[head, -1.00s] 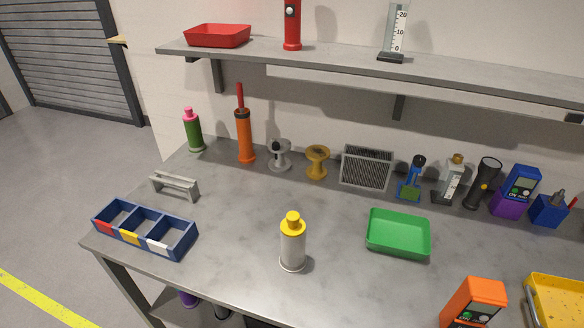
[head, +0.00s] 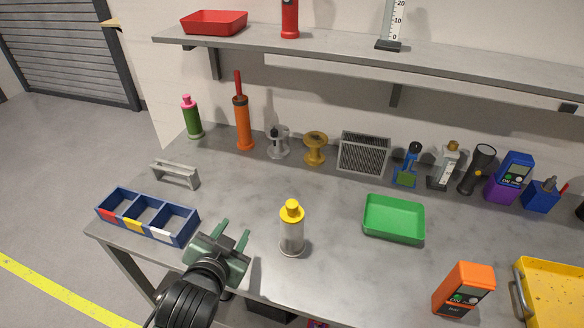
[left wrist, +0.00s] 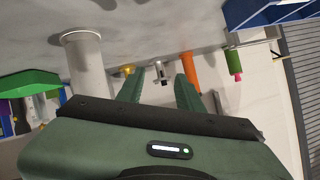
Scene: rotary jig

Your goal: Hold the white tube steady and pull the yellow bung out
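The white tube (head: 292,238) stands upright on the grey workbench near its front middle. The yellow bung (head: 292,210) sits in its top. My left gripper (head: 233,228) has come in from the lower left of the head view. Its two green fingers are apart with nothing between them, and they are to the left of the tube, not touching it. In the left wrist view the tube (left wrist: 88,65) shows inverted, beside the gripper's fingers (left wrist: 160,88). The bung is hidden there behind the gripper body. My right gripper is not in view.
A blue divided bin (head: 148,216) lies left of my left gripper. A green tray (head: 394,220) is right of the tube. An orange meter (head: 464,290) and a yellow tray (head: 553,290) are at the front right. Several items line the back under a shelf (head: 350,58).

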